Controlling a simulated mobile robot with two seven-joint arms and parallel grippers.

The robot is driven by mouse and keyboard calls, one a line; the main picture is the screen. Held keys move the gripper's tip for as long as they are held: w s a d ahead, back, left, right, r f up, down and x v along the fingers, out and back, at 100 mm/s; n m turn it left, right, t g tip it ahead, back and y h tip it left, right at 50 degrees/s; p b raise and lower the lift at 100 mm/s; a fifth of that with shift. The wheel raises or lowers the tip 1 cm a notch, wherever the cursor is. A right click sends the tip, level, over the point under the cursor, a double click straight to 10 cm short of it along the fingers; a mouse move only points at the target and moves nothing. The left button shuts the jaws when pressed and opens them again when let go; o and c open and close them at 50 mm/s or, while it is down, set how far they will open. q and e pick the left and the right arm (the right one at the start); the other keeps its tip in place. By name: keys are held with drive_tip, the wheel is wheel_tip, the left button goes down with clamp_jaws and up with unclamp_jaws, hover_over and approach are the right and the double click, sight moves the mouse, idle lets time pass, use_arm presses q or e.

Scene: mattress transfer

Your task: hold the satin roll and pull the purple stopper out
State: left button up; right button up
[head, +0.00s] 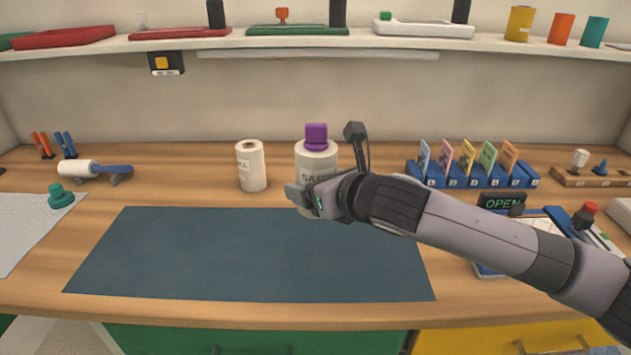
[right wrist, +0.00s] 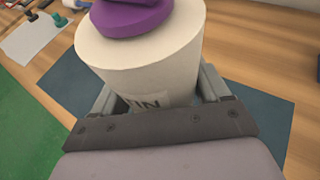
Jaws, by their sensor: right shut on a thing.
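The satin roll (head: 316,157) is a white cylinder with printed letters, upright at the back of the dark mat. The purple stopper (head: 316,137) sits in its top. My right gripper (head: 304,200) is shut around the lower part of the roll and hides some of its label. In the right wrist view the roll (right wrist: 140,60) stands between the two fingers, with the stopper (right wrist: 128,15) on its top and part of the label showing. My left gripper is not in view.
A second white roll (head: 251,166) stands just left of the satin roll. A blue card rack (head: 470,175) and an OPEN sign (head: 501,201) are on the right. The dark mat (head: 240,255) is clear. A shelf (head: 220,42) runs above.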

drive_tip(key=shift+f+b, duration=2.4)
drive_tip(key=shift+f, duration=3.05)
drive_tip(key=shift+f+b, duration=0.35)
drive_tip(key=shift+f, duration=0.4)
drive_tip(key=o, duration=1.3)
drive_tip(key=shift+s, duration=0.1)
drive_tip(key=v, duration=1.2)
drive_tip(key=shift+d+f, duration=0.1)
